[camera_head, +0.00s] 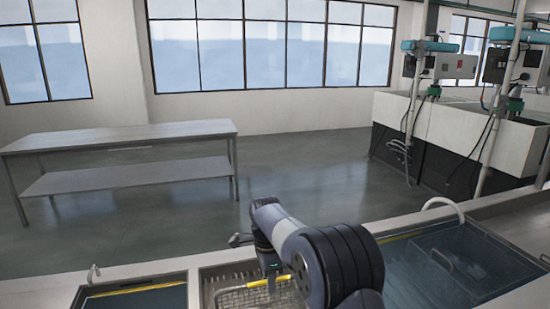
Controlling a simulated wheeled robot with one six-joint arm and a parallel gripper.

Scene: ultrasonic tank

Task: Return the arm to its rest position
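My arm comes in from the lower right, with a thick dark joint and a lighter grey link. Its end points down over the middle tank. My gripper (272,276) is small and mostly hidden by my own arm, beside a yellow bar (258,283). The bar crosses the top of a metal wire basket (238,298) in the middle tank. I cannot tell whether the gripper touches or holds the bar, or whether its fingers are open or shut.
A left tank (180,277) and a liquid-filled right tank (478,232) flank the middle one. A curved pipe (445,202) rises behind the right tank. A steel table (120,136) stands beyond open floor (290,180). Large machines (450,130) stand at the right.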

